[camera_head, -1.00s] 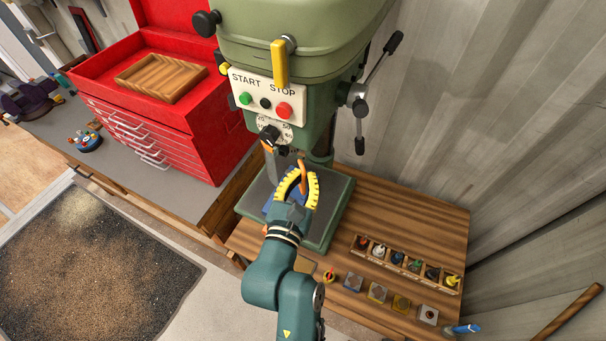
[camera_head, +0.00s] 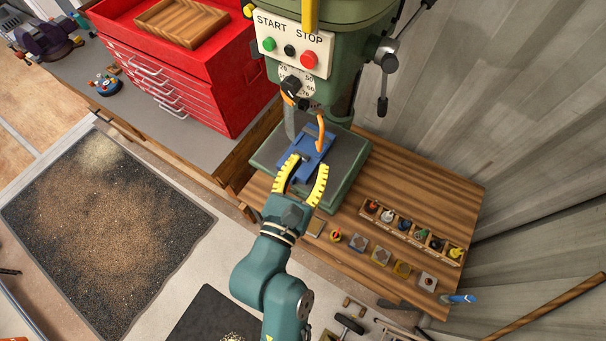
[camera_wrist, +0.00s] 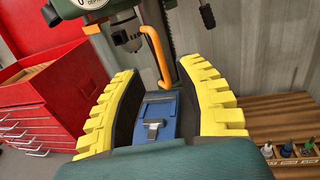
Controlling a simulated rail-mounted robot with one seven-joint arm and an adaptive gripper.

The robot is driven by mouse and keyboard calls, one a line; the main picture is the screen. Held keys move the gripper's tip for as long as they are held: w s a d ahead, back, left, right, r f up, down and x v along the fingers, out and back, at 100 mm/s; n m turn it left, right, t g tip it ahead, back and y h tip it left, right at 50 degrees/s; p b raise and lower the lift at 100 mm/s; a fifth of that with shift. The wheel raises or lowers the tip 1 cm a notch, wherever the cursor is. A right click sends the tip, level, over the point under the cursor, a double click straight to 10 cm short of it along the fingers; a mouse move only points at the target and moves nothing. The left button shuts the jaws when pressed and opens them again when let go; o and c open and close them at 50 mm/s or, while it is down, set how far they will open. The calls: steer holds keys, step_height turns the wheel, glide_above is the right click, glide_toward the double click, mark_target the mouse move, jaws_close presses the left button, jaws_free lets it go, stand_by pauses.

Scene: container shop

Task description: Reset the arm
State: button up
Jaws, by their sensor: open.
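My gripper (camera_head: 303,178) is open, with its two yellow-toothed fingers apart and nothing between them. It is in front of the drill press (camera_head: 330,60), near the press table (camera_head: 345,175). A blue vise (camera_head: 313,147) sits on that table, just beyond my fingertips in the head view. In the wrist view the vise (camera_wrist: 160,118) shows between my fingers (camera_wrist: 155,85), apart from them. An orange curved handle or guard (camera_head: 320,132) stands beside the chuck above the vise.
A red tool chest (camera_head: 215,85) stands left of the press on a grey bench. A wooden rack (camera_head: 412,232) with several small bottles and several small blocks sit on the wooden table (camera_head: 420,190) at right. Floor mats (camera_head: 110,230) lie at lower left.

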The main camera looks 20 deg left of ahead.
steer(key=s, duration=0.3)
steer(key=shift+s+a, duration=0.1)
steer(key=shift+s, duration=0.15)
steer(key=shift+r, duration=0.15)
